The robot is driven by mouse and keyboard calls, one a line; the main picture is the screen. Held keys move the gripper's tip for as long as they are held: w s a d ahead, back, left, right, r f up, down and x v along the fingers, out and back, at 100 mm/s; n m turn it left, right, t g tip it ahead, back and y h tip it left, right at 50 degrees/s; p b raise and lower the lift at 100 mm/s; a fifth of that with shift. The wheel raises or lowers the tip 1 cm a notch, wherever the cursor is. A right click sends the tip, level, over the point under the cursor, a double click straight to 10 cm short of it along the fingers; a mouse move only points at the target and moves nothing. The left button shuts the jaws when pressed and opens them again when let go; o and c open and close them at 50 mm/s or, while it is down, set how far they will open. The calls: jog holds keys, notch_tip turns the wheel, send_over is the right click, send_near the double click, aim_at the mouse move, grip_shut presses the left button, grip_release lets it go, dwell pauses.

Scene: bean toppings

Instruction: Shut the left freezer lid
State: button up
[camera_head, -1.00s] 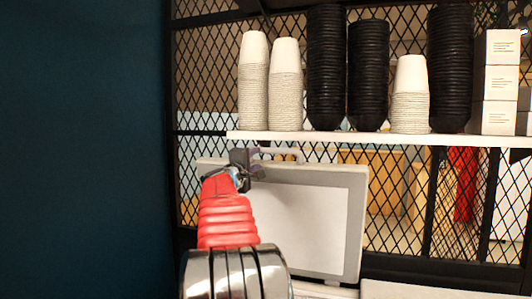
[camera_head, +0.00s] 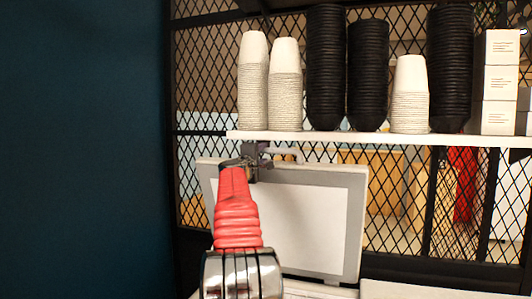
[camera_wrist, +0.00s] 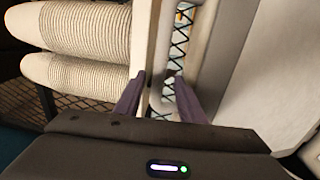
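The left freezer lid (camera_head: 300,225) stands raised and almost upright, a grey frame around a white panel. Its pale handle (camera_head: 285,152) runs along the top edge, just below the shelf. My gripper (camera_head: 256,160) is at the lid's top edge, at the left part of the handle. In the wrist view my gripper (camera_wrist: 158,98) has its two purple fingers apart. The pale handle (camera_wrist: 158,80) shows between them; I cannot tell whether they touch it. The lid (camera_wrist: 275,70) fills the right of that view.
A white shelf (camera_head: 380,139) runs close above the lid and gripper. It carries white cup stacks (camera_head: 253,85), black cup stacks (camera_head: 326,70) and white boxes (camera_head: 500,85). A black mesh partition (camera_head: 400,210) stands behind. A dark wall (camera_head: 80,150) is at the left.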

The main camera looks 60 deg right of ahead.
aim_at(265, 152)
jog(key=shift+w+d+r, duration=0.1)
jog(key=shift+w+d, duration=0.05)
jog(key=shift+d, duration=0.7)
jog(key=shift+w+d+r, duration=0.1)
jog(key=shift+w+d, duration=0.05)
jog(key=shift+d, duration=0.75)
jog(key=shift+w+d+r, duration=0.1)
jog(key=shift+w+d, duration=0.05)
jog(key=shift+d, duration=0.7)
jog(key=shift+c, duration=0.5)
grip_shut()
jog(key=shift+f, duration=0.1)
jog(key=shift+a, duration=0.25)
jog(key=shift+d, duration=0.2)
jog(key=shift+a, duration=0.15)
